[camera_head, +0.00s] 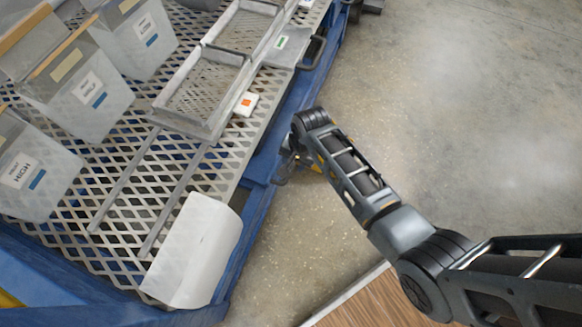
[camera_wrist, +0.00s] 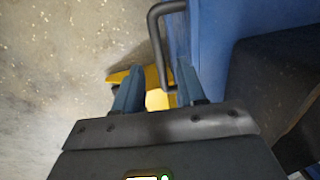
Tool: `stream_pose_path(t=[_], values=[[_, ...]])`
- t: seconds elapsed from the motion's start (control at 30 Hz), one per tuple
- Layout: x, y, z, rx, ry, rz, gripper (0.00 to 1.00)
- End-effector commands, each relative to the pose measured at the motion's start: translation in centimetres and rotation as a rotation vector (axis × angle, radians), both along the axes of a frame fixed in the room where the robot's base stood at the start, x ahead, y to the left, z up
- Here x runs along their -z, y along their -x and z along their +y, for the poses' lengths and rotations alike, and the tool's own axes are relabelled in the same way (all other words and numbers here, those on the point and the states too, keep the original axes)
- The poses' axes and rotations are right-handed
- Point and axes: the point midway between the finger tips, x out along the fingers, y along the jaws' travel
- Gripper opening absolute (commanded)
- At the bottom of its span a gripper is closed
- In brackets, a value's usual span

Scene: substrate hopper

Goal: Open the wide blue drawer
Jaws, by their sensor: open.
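In the wrist view a blue panel (camera_wrist: 207,45) stands at the right, and a dark bent bar handle (camera_wrist: 154,40) sticks out from it. This may be the wide blue drawer's front; its edges are out of view. My gripper (camera_wrist: 157,82) is open, its two fingers pointing at the handle. The lower end of the bar shows between the fingers; I cannot tell whether they touch it. In the head view my gripper (camera_head: 287,171) is beside the bench's blue side, mostly hidden by my arm. No drawer front shows clearly there.
The blue bench (camera_head: 259,192) has a mesh top with grey bins (camera_head: 77,91), a metal tray frame (camera_head: 178,112) and a white curved piece (camera_head: 196,250). A dark handle (camera_head: 321,52) juts from its edge. A yellow part (camera_wrist: 155,100) lies beyond my fingers. Concrete floor at right is clear.

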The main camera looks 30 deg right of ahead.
Motion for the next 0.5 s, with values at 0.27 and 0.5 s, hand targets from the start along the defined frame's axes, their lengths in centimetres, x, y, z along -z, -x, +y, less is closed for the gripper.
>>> stream_pose_path(t=[0.27,0.5], values=[[3.3,-0.5,0.3,-0.001,0.000,0.000,0.40],[3.5,-0.5,0.4,-0.001,0.001,-0.001,0.40]])
